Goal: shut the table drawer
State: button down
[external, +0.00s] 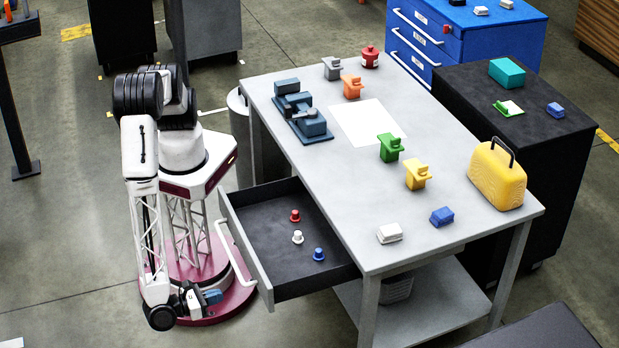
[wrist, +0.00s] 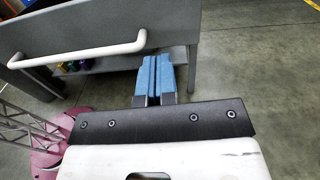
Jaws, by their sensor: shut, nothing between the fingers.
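The table drawer (external: 290,285) is pulled out from the left side of the grey table (external: 365,239). A red, a white and a blue small peg-like piece lie inside it. Its white bar handle (external: 236,254) runs along the drawer front and also shows in the wrist view (wrist: 85,54). My gripper (external: 213,297) is low, to the left of the drawer front, apart from the handle. In the wrist view its blue fingers (wrist: 155,78) are together with nothing between them, just right of the handle's end.
On the table top stand a blue-grey vise-like block (external: 302,118), green (external: 390,148) and yellow (external: 417,175) pieces, and a yellow case (external: 497,175). A lower shelf (external: 430,305) lies under the table. The floor in front of the drawer is clear beside my base.

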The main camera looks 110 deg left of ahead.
aim_at(262, 289)
jog(key=shift+s+d+f+m+t, duration=0.4)
jog(key=shift+s+d+f+t, duration=0.15)
jog(key=shift+d+f, duration=0.35)
jog(key=shift+a, duration=0.1)
jog(key=shift+x, duration=7)
jog(key=shift+f, duration=0.2)
jog(key=x, duration=2.8)
jog(key=shift+w+a+f, duration=0.25)
jog(key=shift+w+f, duration=0.05)
jog(key=shift+f, duration=0.1)
jog(key=shift+x, duration=0.8)
jog(key=shift+w+r, duration=0.1)
jog(key=shift+d, duration=0.15)
